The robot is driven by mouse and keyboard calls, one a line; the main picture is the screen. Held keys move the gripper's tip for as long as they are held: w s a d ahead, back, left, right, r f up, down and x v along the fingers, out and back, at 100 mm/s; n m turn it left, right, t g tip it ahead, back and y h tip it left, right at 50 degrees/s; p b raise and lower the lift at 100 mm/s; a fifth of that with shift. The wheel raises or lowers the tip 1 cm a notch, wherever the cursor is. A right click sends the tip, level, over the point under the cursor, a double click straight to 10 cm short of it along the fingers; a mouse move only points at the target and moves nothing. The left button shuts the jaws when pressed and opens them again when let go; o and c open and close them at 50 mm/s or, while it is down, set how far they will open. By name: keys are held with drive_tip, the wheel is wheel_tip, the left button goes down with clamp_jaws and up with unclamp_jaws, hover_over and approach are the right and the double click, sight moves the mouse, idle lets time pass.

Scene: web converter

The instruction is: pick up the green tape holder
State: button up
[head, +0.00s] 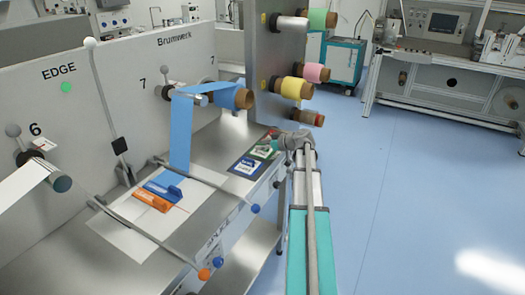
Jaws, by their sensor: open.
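A small green item (262,150), which looks like the green tape holder, lies near the right edge of the steel work surface, just behind a dark blue item. It is small in the picture, and its exact shape is hard to make out. My gripper (278,137) is at the far end of my outstretched arm, close to the right of the green item and partly overlapping it in the picture. The gripper is open. I cannot tell its height above the surface or whether it touches anything.
A dark blue item with white marks (246,167) lies before the green one. Blue (164,189) and orange (150,200) holders lie further left. Blue web (181,135) hangs from a roller. Coloured rolls (297,89) stick out from a panel behind. Blue floor (420,210) is clear at right.

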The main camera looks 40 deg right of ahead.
clamp_jaws()
idle(0.3)
drive_tip(key=shift+r, duration=0.2)
wheel_tip(320, 180, up, 3)
drive_tip(key=p, duration=0.3)
drive_tip(key=s+r+p, duration=0.9)
drive_tip(key=s+p, duration=0.1)
drive_tip(key=s, duration=0.4)
drive_tip(key=shift+r, duration=0.3)
